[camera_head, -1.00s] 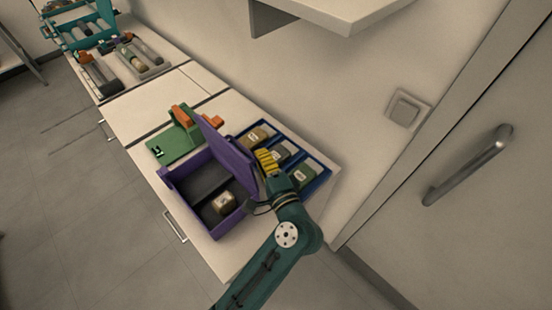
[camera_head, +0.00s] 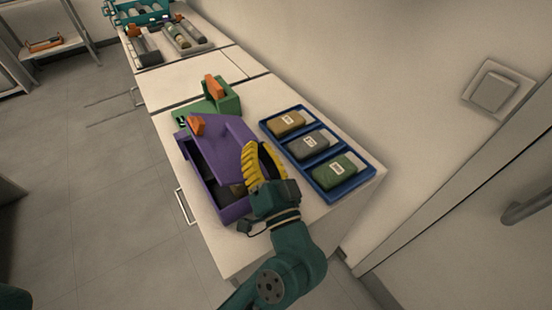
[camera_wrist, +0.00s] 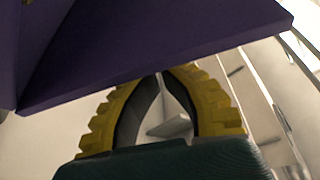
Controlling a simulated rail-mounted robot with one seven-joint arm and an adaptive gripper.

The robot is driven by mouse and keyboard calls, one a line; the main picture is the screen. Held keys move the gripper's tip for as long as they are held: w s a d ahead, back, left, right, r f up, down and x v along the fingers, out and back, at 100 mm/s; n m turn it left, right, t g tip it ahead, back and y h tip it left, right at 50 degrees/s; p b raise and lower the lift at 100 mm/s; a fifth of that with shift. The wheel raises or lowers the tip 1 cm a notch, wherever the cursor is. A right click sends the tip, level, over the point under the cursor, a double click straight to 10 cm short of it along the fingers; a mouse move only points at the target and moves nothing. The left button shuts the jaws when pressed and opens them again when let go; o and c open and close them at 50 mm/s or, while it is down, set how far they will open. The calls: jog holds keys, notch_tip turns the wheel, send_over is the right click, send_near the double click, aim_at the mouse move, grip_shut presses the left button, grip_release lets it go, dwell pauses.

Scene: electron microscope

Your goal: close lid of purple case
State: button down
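The purple case (camera_head: 233,211) stands on the bench with its lid (camera_head: 222,141) tilted partway down over it. A dark gap shows between lid and case at the front, and part of the dark interior is visible. My gripper (camera_head: 255,150) is at the lid's right edge, its yellow fingers against or just beside it. In the wrist view the purple lid (camera_wrist: 150,45) fills the top, and the fingertips (camera_wrist: 165,74) come together right at its edge. Nothing shows between the fingers. Whether they press on the lid is unclear.
A blue tray (camera_head: 343,187) with three labelled containers lies right of the case, close to my gripper. A green and orange device (camera_head: 222,97) stands behind the case. The wall is to the right. Clear bench (camera_head: 195,80) lies farther back.

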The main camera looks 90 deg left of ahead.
aim_at(242, 168)
jog(key=shift+s+d+f+n+g+b, duration=0.2)
jog(key=shift+s+f+n+g+b, duration=0.15)
jog(key=shift+f+n+b, duration=0.25)
jog(key=shift+s+d+f+b, duration=0.45)
jog(key=shift+s+b, duration=0.2)
jog(key=shift+b, duration=0.1)
jog(key=shift+s+d+f+b, duration=0.3)
jog(key=shift+s+f+b, duration=0.15)
jog(key=shift+b, duration=0.05)
